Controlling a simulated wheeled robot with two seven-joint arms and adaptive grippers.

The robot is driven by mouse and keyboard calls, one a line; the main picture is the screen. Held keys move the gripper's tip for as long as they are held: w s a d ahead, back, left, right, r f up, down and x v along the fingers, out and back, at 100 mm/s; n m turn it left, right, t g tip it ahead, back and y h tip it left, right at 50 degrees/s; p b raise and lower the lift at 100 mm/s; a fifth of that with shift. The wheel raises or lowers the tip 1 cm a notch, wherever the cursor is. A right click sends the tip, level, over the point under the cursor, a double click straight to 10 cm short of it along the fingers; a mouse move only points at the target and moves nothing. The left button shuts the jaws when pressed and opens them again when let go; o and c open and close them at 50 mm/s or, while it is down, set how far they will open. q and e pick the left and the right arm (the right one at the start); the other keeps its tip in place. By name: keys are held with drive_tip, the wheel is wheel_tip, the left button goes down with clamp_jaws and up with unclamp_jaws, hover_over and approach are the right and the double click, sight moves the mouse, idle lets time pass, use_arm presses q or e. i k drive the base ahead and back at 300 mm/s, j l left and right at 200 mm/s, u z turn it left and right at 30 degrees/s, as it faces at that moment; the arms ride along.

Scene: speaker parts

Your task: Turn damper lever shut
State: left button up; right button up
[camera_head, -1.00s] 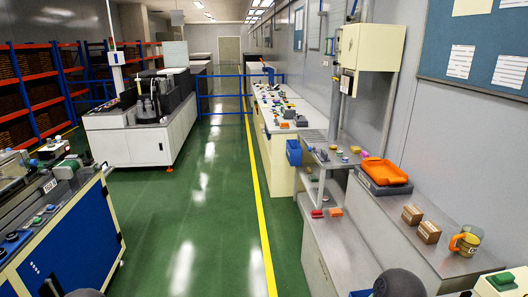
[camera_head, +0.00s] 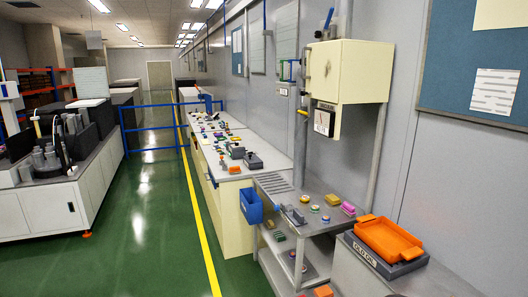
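A short lever with a yellow-orange end (camera_head: 302,112) sticks out to the left beside the grey vertical duct, just below the cream wall box (camera_head: 352,72). It looks like the damper lever; its exact angle is too small to tell. A small plate with a dial-like marking (camera_head: 322,121) hangs under the box, right of the lever. Neither of my grippers shows in the head view, and nothing is seen touching the lever.
Below the box stands a grey stepped bench (camera_head: 325,235) with small coloured parts. An orange tray (camera_head: 387,238) sits on a dark base at right. A blue bin (camera_head: 251,207) hangs at the bench's left. Green floor is clear left of the yellow line (camera_head: 200,225).

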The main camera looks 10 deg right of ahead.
sight(325, 31)
drive_tip(key=i+j+z, duration=0.2)
drive_tip(key=i+z, duration=0.15)
drive_tip(key=i+j+z, duration=0.65)
drive_tip(key=i+j, duration=0.2)
drive_tip(key=j, duration=0.2)
drive_tip(key=i+j+z, duration=0.15)
drive_tip(key=j, duration=0.25)
drive_tip(key=i+j, duration=0.3)
drive_tip(key=j+z, duration=0.05)
drive_tip(key=j, duration=0.05)
